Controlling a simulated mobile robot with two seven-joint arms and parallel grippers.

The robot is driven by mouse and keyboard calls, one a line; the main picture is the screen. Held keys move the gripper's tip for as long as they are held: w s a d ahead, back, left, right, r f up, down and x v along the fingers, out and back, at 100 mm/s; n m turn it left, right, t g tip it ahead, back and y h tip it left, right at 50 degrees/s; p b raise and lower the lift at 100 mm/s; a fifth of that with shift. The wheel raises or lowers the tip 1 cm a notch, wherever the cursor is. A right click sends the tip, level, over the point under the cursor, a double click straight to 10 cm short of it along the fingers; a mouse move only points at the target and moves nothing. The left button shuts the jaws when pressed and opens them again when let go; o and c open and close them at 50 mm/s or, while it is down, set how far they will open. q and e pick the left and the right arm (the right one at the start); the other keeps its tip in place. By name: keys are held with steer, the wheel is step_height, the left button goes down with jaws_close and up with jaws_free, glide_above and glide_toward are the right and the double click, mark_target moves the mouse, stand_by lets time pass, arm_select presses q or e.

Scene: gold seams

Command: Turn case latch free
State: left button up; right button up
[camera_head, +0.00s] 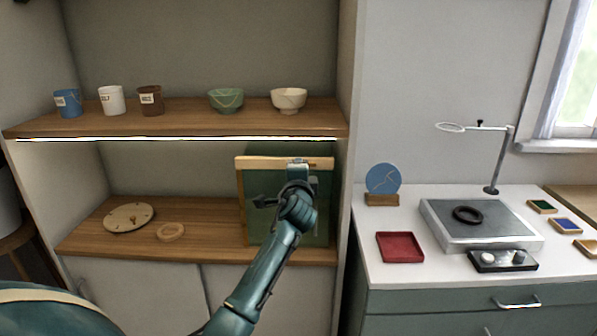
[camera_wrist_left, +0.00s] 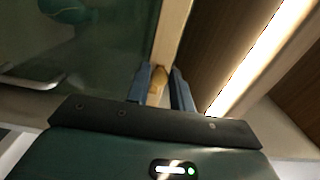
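The case (camera_head: 258,205), a green-glazed box with a pale wooden top edge, stands on the lower shelf at the right. In the left wrist view its wooden edge (camera_wrist_left: 172,35) runs down between my fingers. A small amber-brown latch (camera_wrist_left: 159,76) sits there. My left gripper (camera_head: 297,165) is at the case's top edge, and my wrist hides part of the front. In the wrist view the blue fingers of my left gripper (camera_wrist_left: 163,78) stand apart, one on each side of the latch; firm contact cannot be made out. My right gripper is not in view.
The upper shelf (camera_head: 190,120) with its lit strip runs close above the case. Cups and bowls (camera_head: 226,100) stand on it. A round wooden disc (camera_head: 129,217) and a ring (camera_head: 171,232) lie left of the case. The cabinet's side wall is close at right.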

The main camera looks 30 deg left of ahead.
arm_select(q)
steer(key=o, duration=0.3)
steer(key=shift+o, duration=0.2)
steer(key=v, duration=1.3)
steer(key=shift+s, duration=0.1)
